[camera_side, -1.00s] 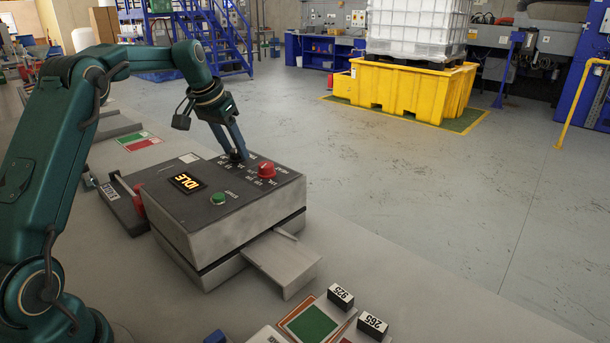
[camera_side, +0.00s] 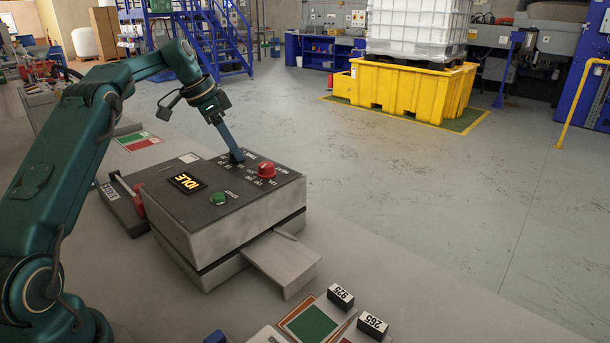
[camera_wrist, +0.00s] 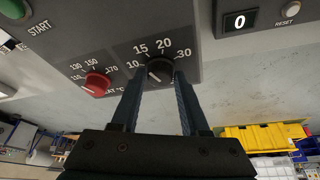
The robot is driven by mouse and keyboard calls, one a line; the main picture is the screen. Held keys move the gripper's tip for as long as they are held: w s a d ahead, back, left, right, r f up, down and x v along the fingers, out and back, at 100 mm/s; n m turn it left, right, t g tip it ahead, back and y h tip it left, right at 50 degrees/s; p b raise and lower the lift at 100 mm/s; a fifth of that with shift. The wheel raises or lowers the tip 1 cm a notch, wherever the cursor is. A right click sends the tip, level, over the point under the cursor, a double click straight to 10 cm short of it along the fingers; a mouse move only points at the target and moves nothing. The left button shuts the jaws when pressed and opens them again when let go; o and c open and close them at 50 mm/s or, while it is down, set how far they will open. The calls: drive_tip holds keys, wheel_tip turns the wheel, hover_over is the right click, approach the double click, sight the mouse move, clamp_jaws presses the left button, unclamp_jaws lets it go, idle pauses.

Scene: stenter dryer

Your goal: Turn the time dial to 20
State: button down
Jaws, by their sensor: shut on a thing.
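The black time dial (camera_wrist: 159,69) is on the dark panel of the dryer box (camera_side: 228,226), with 10, 15, 20 and 30 printed around it in the wrist view. My gripper (camera_wrist: 159,80) is shut on this dial, with one finger on each side. In the side view my gripper (camera_side: 238,157) reaches down to the panel at a slant, and its fingertips hide the dial. I cannot tell for sure which number the dial's mark points to.
A red heat dial (camera_side: 266,170) stands close beside the time dial. A green START button (camera_side: 218,198) and an IDLE display (camera_side: 187,181) are on the same panel. A counter display (camera_wrist: 239,22) reads 0, next to a RESET button (camera_wrist: 291,10).

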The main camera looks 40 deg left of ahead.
idle(0.4)
drive_tip(key=shift+c, duration=2.1)
unclamp_jaws()
drive_tip(key=shift+r, duration=0.15)
drive_tip(key=shift+v, duration=1.45)
drive_tip(key=shift+s+a, duration=0.75)
drive_tip(key=shift+s, duration=1.1)
drive_tip(key=shift+s+a, duration=0.75)
drive_tip(key=shift+s, duration=1.1)
drive_tip(key=shift+s+a, duration=0.8)
drive_tip(key=shift+s, duration=1.05)
